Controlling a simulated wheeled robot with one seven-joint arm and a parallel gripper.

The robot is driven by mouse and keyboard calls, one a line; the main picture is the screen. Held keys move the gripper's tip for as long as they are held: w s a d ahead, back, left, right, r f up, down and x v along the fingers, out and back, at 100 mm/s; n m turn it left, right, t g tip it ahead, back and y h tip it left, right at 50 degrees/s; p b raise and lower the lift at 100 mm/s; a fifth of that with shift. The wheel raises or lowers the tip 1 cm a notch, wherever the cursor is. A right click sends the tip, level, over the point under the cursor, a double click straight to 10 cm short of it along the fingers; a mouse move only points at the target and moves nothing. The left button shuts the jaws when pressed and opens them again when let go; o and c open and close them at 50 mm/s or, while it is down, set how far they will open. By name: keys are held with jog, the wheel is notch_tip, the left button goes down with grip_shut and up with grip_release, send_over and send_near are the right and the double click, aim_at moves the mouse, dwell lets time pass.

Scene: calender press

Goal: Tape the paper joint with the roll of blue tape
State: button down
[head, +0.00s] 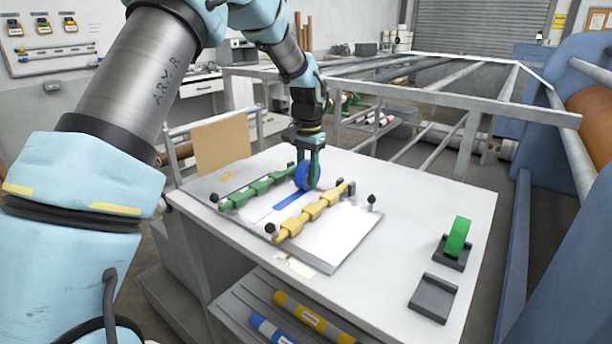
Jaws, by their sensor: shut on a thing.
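My gripper (309,165) is shut on the roll of blue tape (301,177), which stands on edge over the table's middle. The roll is at the paper between a green clamp bar (258,188) and a yellow clamp bar (310,212). A strip of blue tape (289,199) lies on the paper (262,209), running from near the roll toward the lower left. A white sheet (325,238) extends in front of the yellow bar. I cannot tell whether the roll touches the paper. The joint line itself is not clear at this size.
Black knobs stand by the bar ends. A metal frame (400,85) rises behind the white table (405,215). The table's right part is mostly clear.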

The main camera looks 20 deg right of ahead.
aim_at(308, 161)
jog(key=shift+r, duration=0.1)
jog(key=shift+r+p, duration=2.35)
jog(key=shift+r, duration=0.6)
